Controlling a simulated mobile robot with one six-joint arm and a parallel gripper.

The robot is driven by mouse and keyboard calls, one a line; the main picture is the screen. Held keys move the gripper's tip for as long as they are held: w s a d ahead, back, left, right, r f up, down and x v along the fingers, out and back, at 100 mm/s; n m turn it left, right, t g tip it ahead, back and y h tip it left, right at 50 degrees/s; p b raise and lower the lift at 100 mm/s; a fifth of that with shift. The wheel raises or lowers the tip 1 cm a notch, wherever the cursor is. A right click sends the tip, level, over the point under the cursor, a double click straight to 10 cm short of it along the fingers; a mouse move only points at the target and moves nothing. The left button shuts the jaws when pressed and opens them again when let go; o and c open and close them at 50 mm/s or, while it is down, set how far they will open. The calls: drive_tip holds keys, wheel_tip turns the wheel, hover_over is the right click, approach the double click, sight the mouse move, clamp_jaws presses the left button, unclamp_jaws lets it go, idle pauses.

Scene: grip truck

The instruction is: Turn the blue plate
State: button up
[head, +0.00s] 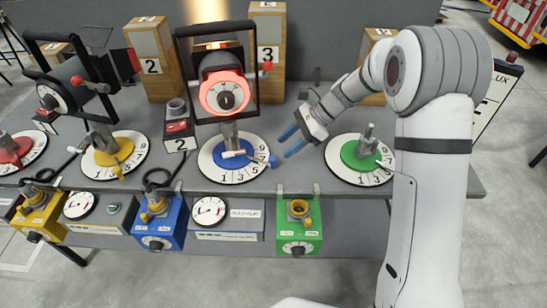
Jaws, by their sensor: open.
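The blue plate (230,152) is a blue disc at the centre of a white numbered dial (211,170) on the grey bench. A metal post rises from it and carries a lamp with a glowing red ring (206,97). A small light handle lies across the plate's front, and a blue knob (273,161) sits at the dial's right edge. My gripper (290,141) has two blue fingers and is open and empty. It is above the bench, just right of the blue plate's dial and apart from the handle.
The green plate (351,158) with its dial stands to the right, close to my arm. The yellow plate (101,156) and red plate (15,151) are to the left. Wooden blocks (150,62) line the back.

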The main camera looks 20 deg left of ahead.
sight(273, 157)
drive_tip(key=x, duration=0.6)
drive_tip(key=shift+s+a+f, duration=0.15)
drive_tip(key=shift+s+f, duration=0.05)
drive_tip(key=shift+f, duration=0.05)
drive_tip(key=shift+c, duration=0.5)
clamp_jaws()
